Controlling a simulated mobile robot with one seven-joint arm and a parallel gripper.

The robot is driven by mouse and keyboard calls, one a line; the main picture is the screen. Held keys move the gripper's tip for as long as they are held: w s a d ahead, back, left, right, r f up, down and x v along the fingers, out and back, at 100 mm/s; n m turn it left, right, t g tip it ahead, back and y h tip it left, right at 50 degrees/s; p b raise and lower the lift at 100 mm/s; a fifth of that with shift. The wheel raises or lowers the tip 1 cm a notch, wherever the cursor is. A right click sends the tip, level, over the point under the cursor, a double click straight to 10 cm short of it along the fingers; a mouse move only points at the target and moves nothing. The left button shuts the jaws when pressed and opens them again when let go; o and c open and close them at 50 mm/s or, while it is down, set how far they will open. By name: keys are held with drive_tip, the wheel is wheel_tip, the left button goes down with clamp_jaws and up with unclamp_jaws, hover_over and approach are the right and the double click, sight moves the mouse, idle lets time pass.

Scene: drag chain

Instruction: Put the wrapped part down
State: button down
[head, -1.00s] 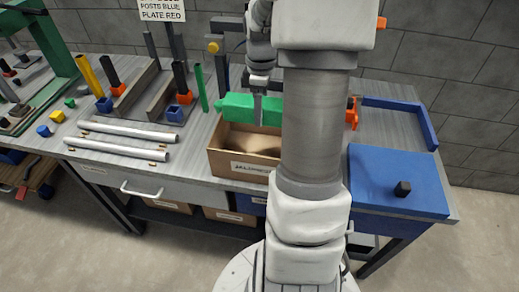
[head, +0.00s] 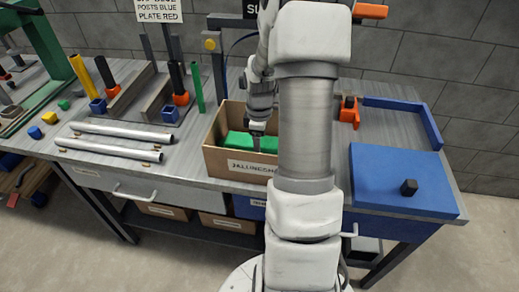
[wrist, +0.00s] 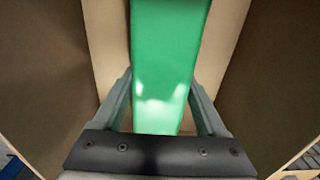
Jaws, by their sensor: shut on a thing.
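The wrapped part is a long green block (head: 240,140), now inside the open cardboard box (head: 222,162) on the bench in the head view. My gripper (head: 258,135) points down into the box at the green part; my arm hides the part's right end. In the wrist view the green part (wrist: 168,60) runs between the two fingers of my gripper (wrist: 160,105), which are shut on it. Brown box walls (wrist: 45,70) stand on both sides of it. I cannot tell whether the part touches the box floor.
Two silver tubes (head: 120,131) lie left of the box. A green post (head: 197,86) and blue and orange blocks stand behind them. A blue plate (head: 400,180) with a black knob (head: 408,187) lies to the right. An orange clamp (head: 349,112) stands behind my arm.

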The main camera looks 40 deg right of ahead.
drive_tip(key=shift+f, duration=0.3)
drive_tip(key=shift+f, duration=0.2)
unclamp_jaws()
drive_tip(key=shift+r, duration=0.2)
wheel_tip(320, 180, up, 12)
drive_tip(key=shift+p, duration=1.2)
